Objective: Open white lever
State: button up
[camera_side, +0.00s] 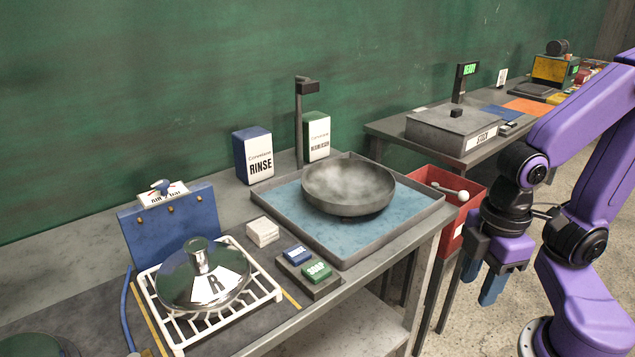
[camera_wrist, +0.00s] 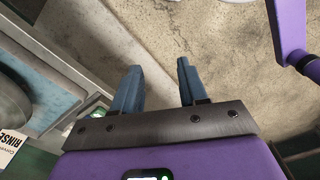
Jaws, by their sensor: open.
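A lever with a white ball end (camera_side: 462,196) sticks out at the top of a red bin (camera_side: 422,174), between the two tables in the side view. My gripper (camera_side: 480,284) hangs in front and to the right of the bin, with its blue fingers pointing down, lower in the picture than the ball and apart from it. In the wrist view my gripper (camera_wrist: 156,82) has its two fingers spread with nothing between them, over bare floor. I do not make out the lever in the wrist view.
A white rack (camera_side: 175,331) bears a shiny lid (camera_side: 203,278) at the left. A grey box (camera_side: 455,128) sits on the back table.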

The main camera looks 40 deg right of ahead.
dwell(0.3)
grip_shut()
jog(key=w+d+r+n+h, duration=0.1)
jog(key=w+d, duration=0.4)
jog(key=w, duration=0.6)
jog(key=w+d+n+h, duration=0.1)
jog(key=w+d, duration=0.4)
jog(key=w, duration=0.6)
jog(key=w+d+h, duration=0.1)
jog(key=w+d, duration=0.1)
jog(key=d, duration=1)
jog(key=w+d+f+n, duration=0.1)
jog(key=w+d, duration=0.1)
jog(key=d, duration=1)
jog(key=shift+w+d+f+g+h, duration=0.25)
jog(key=shift+w+g+h, duration=0.1)
jog(key=shift+g+h, duration=0.05)
